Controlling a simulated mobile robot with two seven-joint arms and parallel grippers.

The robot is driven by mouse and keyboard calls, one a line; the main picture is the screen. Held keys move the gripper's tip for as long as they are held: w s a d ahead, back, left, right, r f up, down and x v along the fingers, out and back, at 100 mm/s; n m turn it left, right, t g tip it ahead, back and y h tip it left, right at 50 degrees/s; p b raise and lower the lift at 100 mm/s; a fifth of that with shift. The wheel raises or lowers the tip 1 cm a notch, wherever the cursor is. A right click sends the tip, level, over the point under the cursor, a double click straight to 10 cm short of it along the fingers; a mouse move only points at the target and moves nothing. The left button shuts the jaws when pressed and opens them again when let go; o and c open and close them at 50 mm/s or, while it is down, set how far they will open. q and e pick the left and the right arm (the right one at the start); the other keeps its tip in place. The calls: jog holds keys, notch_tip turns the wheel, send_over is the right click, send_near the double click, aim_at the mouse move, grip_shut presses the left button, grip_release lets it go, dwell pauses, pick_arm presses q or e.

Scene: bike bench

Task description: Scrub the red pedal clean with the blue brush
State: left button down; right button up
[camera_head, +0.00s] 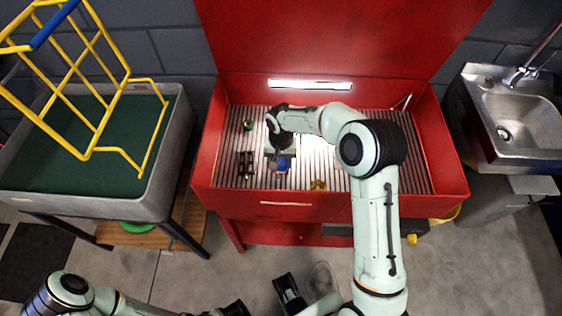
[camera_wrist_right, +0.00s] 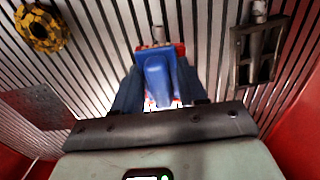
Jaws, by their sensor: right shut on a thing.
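My right gripper (camera_head: 282,166) reaches down into the red bench tray and is shut on the blue brush (camera_wrist_right: 158,78). The brush's blue body lies between the dark fingers in the right wrist view; a bit of blue also shows in the head view. Red edges, apparently of the red pedal (camera_wrist_right: 180,49), show at the far end of the brush, close against it. The brush hides most of this red part, and contact is not clear. My left arm lies low at the bottom left of the head view; its jaw state cannot be made out.
A black pedal (camera_head: 246,164) lies left of the gripper on the slatted tray (camera_head: 310,165). A yellow toothed ring (camera_head: 318,185) lies to the right, and a small green round item (camera_head: 247,125) at the back left. Red walls surround the tray. A sink (camera_head: 517,112) stands right.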

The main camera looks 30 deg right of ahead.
jog(key=shift+w+d+p, duration=0.35)
jog(key=shift+w+d, duration=0.05)
jog(key=shift+w, duration=0.25)
jog(key=shift+w+d+p, duration=0.35)
jog(key=shift+w+d, duration=0.05)
jog(key=shift+w, duration=0.25)
jog(key=shift+s, duration=0.1)
jog(key=shift+s+a+b, duration=0.35)
jog(key=shift+s+b, duration=0.05)
jog(key=shift+b, duration=0.05)
jog(key=shift+s+a+b, duration=0.35)
jog(key=shift+s, duration=0.3)
jog(key=shift+s+a+b, duration=0.35)
jog(key=shift+s, duration=0.25)
jog(key=shift+w, duration=0.1)
jog(key=shift+w+d+p, duration=0.55)
jog(key=shift+w, duration=0.3)
jog(key=shift+w+d+p, duration=0.5)
jog(key=shift+w, duration=0.3)
